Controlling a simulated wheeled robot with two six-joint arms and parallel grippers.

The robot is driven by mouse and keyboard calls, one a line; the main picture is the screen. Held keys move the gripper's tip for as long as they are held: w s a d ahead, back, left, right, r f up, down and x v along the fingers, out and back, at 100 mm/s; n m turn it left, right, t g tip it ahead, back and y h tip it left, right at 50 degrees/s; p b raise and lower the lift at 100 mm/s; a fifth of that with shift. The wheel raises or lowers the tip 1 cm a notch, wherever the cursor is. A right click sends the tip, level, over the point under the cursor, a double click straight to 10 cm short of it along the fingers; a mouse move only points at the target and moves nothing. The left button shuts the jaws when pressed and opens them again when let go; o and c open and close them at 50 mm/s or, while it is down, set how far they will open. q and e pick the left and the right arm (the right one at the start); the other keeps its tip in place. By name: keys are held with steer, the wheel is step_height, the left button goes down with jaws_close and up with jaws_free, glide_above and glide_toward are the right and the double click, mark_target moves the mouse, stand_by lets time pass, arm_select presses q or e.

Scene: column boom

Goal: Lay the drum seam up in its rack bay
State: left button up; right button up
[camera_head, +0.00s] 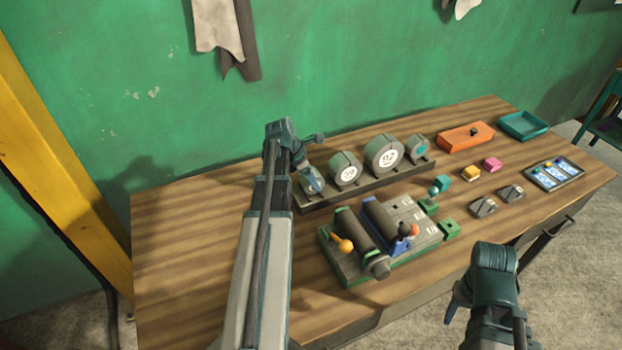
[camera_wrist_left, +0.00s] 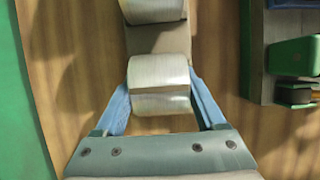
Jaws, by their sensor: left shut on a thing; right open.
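My left gripper (camera_head: 309,176) is shut on a small grey drum (camera_head: 315,181) at the left end of the long dark rack (camera_head: 372,187). In the left wrist view the drum (camera_wrist_left: 159,82) lies between the blue fingers, over the rack; a line crosses its side, though I cannot tell whether it is the seam. Whether the drum touches the rack is unclear. Several drums stand in a row: one marked 20 (camera_head: 345,170), a larger one marked 02 (camera_head: 383,155), and one with a teal face (camera_head: 417,149). My right gripper (camera_head: 456,306) is open and empty at the table's front edge.
A green-based device with two dark rollers (camera_head: 352,230) stands in front of the rack. An orange box (camera_head: 467,137), a teal tray (camera_head: 524,125), small blocks and a panel (camera_head: 554,174) lie to the right. The table's left part (camera_head: 190,250) is clear.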

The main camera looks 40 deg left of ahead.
arm_select(q)
steer(key=shift+f, duration=0.1)
stand_by(0.3)
steer(key=o, duration=1.5)
steer(key=p+v, duration=1.2)
steer(key=v, duration=0.1)
steer(key=shift+s+r+p, duration=0.2)
steer(key=shift+r+p, duration=0.15)
